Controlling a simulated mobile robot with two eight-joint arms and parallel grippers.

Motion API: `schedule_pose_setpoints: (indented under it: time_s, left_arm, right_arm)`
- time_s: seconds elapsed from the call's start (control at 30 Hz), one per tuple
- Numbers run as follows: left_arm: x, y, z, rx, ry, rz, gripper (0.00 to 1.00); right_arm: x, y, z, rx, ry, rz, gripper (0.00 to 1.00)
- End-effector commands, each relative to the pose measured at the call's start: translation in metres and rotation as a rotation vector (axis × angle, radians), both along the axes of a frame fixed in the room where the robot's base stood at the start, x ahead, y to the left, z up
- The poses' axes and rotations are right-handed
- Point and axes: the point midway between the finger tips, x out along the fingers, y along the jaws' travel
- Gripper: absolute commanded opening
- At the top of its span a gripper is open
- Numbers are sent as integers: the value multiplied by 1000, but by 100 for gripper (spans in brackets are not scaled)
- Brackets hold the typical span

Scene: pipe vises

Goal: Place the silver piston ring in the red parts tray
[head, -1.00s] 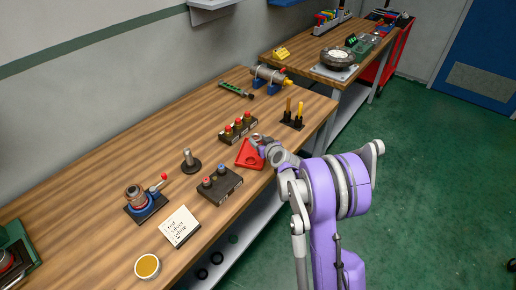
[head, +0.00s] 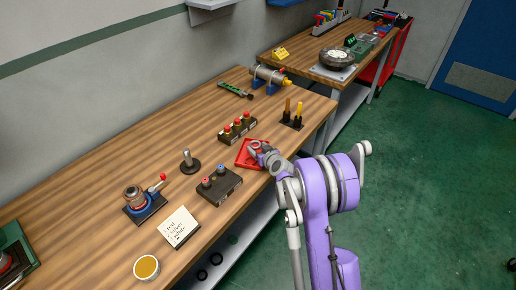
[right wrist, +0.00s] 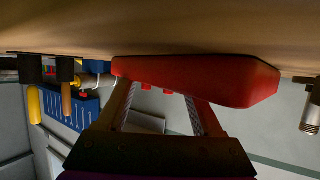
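The red parts tray (head: 243,160) lies near the front edge of the workbench, and it shows close up in the right wrist view (right wrist: 220,82). My right gripper (head: 257,149) is low over the tray, partly covering it. In the right wrist view its two fingers stand apart and reach past the tray's rim, and the tray wall hides their tips. I cannot make out the silver piston ring, nor whether anything is between the fingertips. My left gripper is not in view.
A dark box with red and blue buttons (head: 219,186) stands left of the tray. A row of red-topped buttons (head: 237,129) is behind it, and upright yellow handles (head: 298,113) are at the right. A pipe vise (head: 267,78) stands farther back.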

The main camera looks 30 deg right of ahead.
Motion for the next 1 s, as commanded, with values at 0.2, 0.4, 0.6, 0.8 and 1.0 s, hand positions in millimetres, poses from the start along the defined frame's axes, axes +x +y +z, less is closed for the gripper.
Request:
schedule_pose_setpoints:
  time_s: [0.2, 0.4, 0.6, 0.8, 1.0]
  left_arm:
    - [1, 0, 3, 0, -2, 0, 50]
    - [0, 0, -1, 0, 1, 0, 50]
    - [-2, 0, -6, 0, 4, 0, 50]
    - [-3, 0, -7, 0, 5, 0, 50]
    - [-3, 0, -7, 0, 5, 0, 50]
  right_arm:
    - [0, 0, 4, 0, 0, 0, 69]
    - [-25, 2, 13, 1, 1, -1, 69]
    - [-65, 6, 29, 0, 1, -2, 69]
    - [-96, 10, 43, 1, 1, 0, 69]
    - [-109, 11, 49, 0, 0, 0, 69]
